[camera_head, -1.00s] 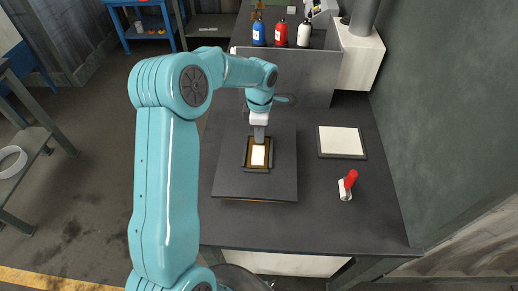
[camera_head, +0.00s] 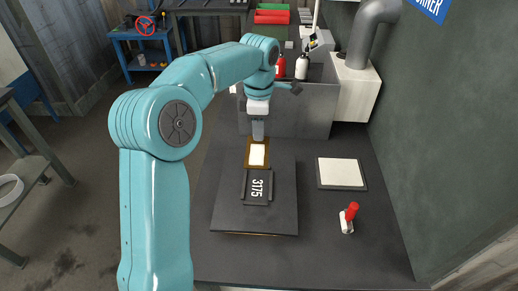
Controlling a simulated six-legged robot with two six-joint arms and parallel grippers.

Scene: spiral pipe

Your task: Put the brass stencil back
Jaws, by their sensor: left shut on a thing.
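The brass stencil (camera_head: 249,161) is a small brown-gold frame with a white middle. My left gripper (camera_head: 258,138) points down and is shut on its far edge. The stencil is just beyond a dark plate marked 3175 (camera_head: 258,188) in white, which sits on a larger dark slab (camera_head: 228,205) on the bench. The stencil seems to be above the slab, but its height is hard to tell. My right gripper is not in view.
A white pad in a dark frame (camera_head: 341,172) lies right of the slab. A red-handled tool (camera_head: 349,217) stands in front of it. Red (camera_head: 280,66) and white (camera_head: 302,66) bottles stand behind the upright grey panel (camera_head: 310,108). The bench's right front is clear.

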